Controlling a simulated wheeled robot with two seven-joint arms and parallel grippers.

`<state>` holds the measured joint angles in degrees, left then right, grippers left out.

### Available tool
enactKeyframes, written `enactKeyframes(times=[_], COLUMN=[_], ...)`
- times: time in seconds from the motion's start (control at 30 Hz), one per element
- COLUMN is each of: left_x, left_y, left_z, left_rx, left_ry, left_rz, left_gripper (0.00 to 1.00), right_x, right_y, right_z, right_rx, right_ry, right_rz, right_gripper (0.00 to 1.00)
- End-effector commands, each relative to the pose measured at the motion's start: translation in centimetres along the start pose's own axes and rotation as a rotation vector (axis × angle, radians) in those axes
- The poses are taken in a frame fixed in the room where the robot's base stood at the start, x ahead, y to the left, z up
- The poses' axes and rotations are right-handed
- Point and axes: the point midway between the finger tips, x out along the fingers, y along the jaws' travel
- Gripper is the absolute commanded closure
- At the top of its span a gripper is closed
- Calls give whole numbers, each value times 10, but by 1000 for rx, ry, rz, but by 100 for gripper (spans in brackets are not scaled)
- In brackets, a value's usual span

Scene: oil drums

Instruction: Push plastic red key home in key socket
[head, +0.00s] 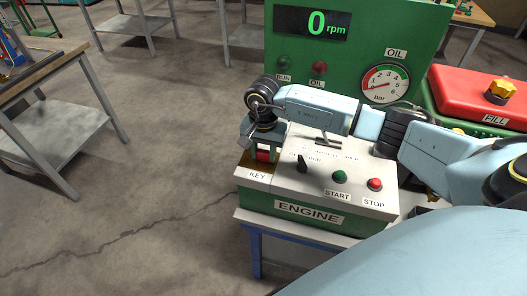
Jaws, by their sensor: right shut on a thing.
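The red plastic key (263,155) shows as a small patch of red between the fingers of my right gripper (264,152). The gripper points down over the left end of the engine control box and is shut on the key. The key socket is hidden under the gripper and key, just behind the KEY label (258,175). I cannot tell how deep the key sits in it. My right arm comes in from the right across the box. My left gripper is not in view.
The engine box (294,210) carries a black switch (302,163), a green START button (339,176) and a red STOP button (375,184). Behind it stands a green panel (400,35) with an rpm display (313,23) reading 0. Open floor lies to the left.

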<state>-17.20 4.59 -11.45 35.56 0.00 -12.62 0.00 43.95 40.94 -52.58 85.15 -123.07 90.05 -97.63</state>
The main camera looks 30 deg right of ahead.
Motion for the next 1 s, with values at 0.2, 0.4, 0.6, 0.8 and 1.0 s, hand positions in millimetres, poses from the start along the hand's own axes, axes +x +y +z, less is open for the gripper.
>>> enactKeyframes(times=[0.2, 0.4, 0.6, 0.8, 1.0], left_x=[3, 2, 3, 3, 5], left_y=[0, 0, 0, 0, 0], left_z=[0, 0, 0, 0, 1], left_rx=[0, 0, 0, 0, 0], left_ry=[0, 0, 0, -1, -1], left_rz=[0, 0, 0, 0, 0], left_gripper=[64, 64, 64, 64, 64], right_x=[2, 2, 1, -21, -66], right_y=[0, 0, 0, -1, -1], right_z=[0, 0, 0, -1, -1], right_rx=[0, 0, 0, -1, -2], right_ry=[1, 0, 0, 3, 5], right_rz=[1, 1, 0, -3, -4], right_gripper=[54, 39, 39, 39, 39])
